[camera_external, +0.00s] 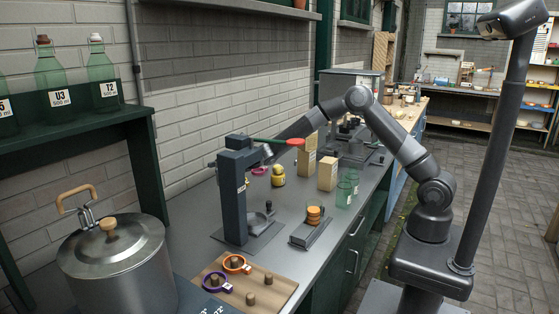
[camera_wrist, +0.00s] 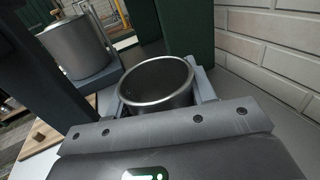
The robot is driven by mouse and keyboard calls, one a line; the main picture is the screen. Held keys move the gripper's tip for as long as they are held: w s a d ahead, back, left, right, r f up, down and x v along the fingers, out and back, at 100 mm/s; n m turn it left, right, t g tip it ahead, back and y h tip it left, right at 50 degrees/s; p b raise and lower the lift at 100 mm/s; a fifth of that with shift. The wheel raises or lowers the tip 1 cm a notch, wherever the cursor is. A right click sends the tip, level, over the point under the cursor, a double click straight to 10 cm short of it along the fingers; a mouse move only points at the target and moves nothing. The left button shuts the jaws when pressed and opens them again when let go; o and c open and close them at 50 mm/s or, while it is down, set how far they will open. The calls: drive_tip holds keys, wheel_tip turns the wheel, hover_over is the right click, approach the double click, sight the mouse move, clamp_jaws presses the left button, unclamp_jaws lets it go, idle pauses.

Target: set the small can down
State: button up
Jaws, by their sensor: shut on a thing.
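The small can (camera_wrist: 157,96), a round open-topped metal can with a bright rim, sits between the two grey fingers of my gripper (camera_wrist: 160,88) in the wrist view. The fingers are shut on its sides and its mouth faces up toward the camera. Its base and how far it is from the counter are hidden. In the external view my gripper (camera_external: 262,152) is behind the dark upright of a lever press, near the wall, and the can cannot be made out clearly there.
A large lidded pot (camera_external: 112,262), a peg board (camera_external: 262,274), a yellow jar (camera_external: 278,176) and boxes (camera_external: 327,174) share the counter (camera_external: 195,222). The brick wall runs behind.

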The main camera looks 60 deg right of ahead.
drive_tip(key=s+d+r+m+t+h, duration=0.1)
drive_tip(key=s+d+m+t+h, duration=0.15)
drive_tip(key=d, duration=0.75)
drive_tip(key=s+d+m+t+h, duration=0.1)
drive_tip(key=s+d+m+t, duration=0.15)
drive_tip(key=d, duration=0.85)
drive_tip(key=shift+t, duration=0.5)
drive_tip(key=shift+w+a+f, duration=0.3)
drive_tip(key=shift+a+f, duration=1.55)
drive_tip(key=shift+w+a+f, duration=0.25)
drive_tip(key=shift+a+f, duration=1.55)
drive_tip(key=shift+a, duration=0.05)
drive_tip(key=shift+w+a+f, duration=0.3)
drive_tip(key=shift+a+f, duration=1.55)
drive_tip(key=o, duration=1)
drive_tip(key=shift+f, duration=0.15)
